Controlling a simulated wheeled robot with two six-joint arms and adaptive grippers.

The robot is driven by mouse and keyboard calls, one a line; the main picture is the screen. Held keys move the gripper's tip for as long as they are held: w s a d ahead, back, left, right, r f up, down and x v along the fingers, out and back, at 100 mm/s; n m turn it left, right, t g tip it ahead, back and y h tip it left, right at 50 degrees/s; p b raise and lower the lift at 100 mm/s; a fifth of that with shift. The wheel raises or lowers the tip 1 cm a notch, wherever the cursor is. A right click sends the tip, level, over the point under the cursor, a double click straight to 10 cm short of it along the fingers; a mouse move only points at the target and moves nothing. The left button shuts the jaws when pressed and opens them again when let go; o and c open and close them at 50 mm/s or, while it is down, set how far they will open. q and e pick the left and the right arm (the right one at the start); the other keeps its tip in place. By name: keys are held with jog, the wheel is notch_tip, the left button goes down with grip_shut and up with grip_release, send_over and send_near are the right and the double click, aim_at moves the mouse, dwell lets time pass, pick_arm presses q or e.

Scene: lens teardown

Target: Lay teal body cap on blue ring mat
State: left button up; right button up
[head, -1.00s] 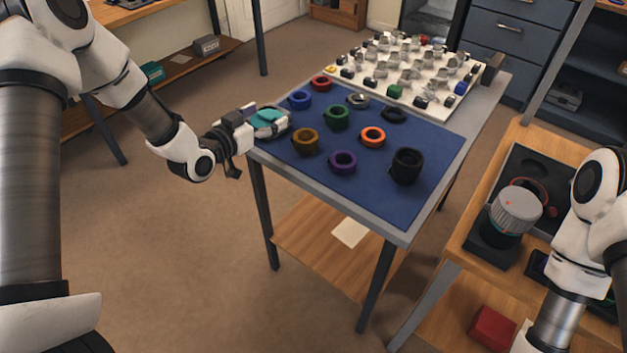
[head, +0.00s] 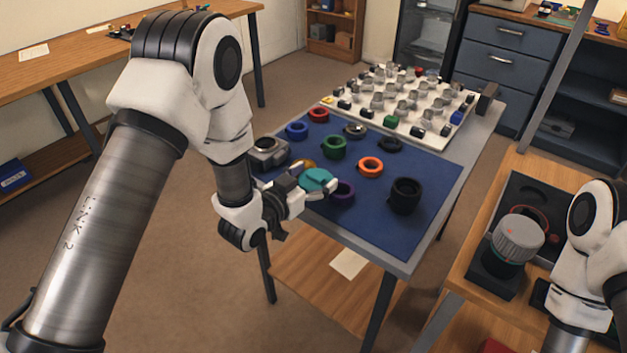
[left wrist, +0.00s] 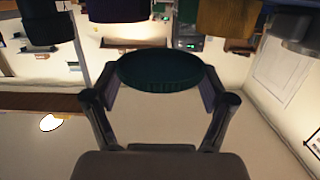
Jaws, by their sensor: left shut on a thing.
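The teal body cap (head: 317,179) is a round disc, held between the fingertips of my left gripper (head: 314,184). In the left wrist view the cap (left wrist: 160,71) looks dark and ribbed at its edge, with a finger on each side. The gripper is over the near left part of the blue ring mat (head: 362,215), close to the purple ring (head: 343,191) and the brown-gold ring (head: 303,164). The gap between cap and mat is hard to judge. My right gripper is out of view.
The mat also holds green (head: 334,147), orange (head: 370,167), blue (head: 297,131) and red (head: 318,115) rings, and a black ring piece (head: 405,195). A grey camera-like body (head: 268,153) sits at the left corner. A white board (head: 425,136) with small parts stands behind.

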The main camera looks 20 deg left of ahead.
pick_arm(q)
jog(key=shift+w+a+f, duration=0.15)
jog(key=shift+f, duration=0.65)
jog(key=shift+f, duration=0.1)
jog(key=shift+f+b, duration=0.45)
jog(key=shift+b, duration=0.05)
jog(key=o, duration=0.7)
